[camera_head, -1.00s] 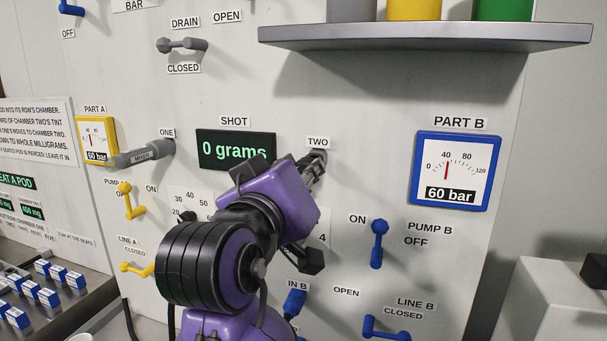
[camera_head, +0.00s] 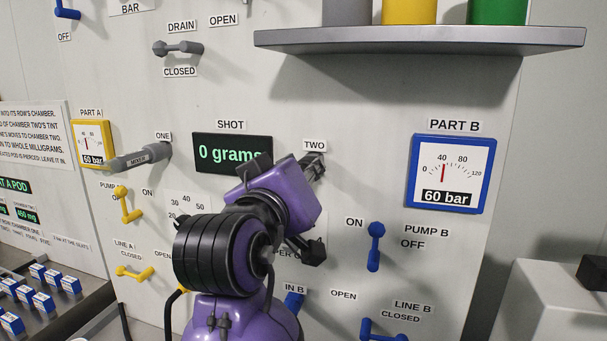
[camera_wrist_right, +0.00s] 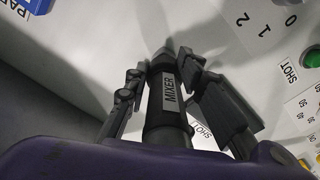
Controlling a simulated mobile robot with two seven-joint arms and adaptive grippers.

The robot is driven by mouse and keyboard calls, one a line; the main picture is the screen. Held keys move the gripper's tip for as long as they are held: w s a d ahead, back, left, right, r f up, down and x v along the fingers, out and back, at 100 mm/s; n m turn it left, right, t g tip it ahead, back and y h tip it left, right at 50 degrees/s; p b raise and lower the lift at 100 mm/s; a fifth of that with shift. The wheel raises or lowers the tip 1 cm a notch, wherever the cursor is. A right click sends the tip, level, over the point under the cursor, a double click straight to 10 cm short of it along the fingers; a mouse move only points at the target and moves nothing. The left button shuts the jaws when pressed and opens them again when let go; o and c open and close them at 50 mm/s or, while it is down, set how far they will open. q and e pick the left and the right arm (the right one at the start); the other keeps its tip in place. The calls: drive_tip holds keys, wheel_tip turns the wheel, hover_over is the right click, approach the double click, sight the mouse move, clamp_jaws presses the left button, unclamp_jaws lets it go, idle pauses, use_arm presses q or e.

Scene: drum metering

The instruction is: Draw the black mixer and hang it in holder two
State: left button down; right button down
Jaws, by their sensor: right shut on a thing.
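My right gripper (camera_head: 312,168) is at holder two, just below the label TWO (camera_head: 315,145). A grey mixer (camera_head: 137,159) sticks out from holder one. My left gripper is not in view.
The shot display (camera_head: 232,154) reads 0 grams. A grey shelf (camera_head: 420,40) with coloured containers juts out above. The blue pump B lever (camera_head: 375,247) and part B gauge (camera_head: 449,173) are to the right. Boxed pods (camera_head: 30,290) sit lower left.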

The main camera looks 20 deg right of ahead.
drive_tip(key=shift+w+d, duration=0.4)
drive_tip(key=shift+w, duration=0.15)
drive_tip(key=c, duration=1.4)
unclamp_jaws()
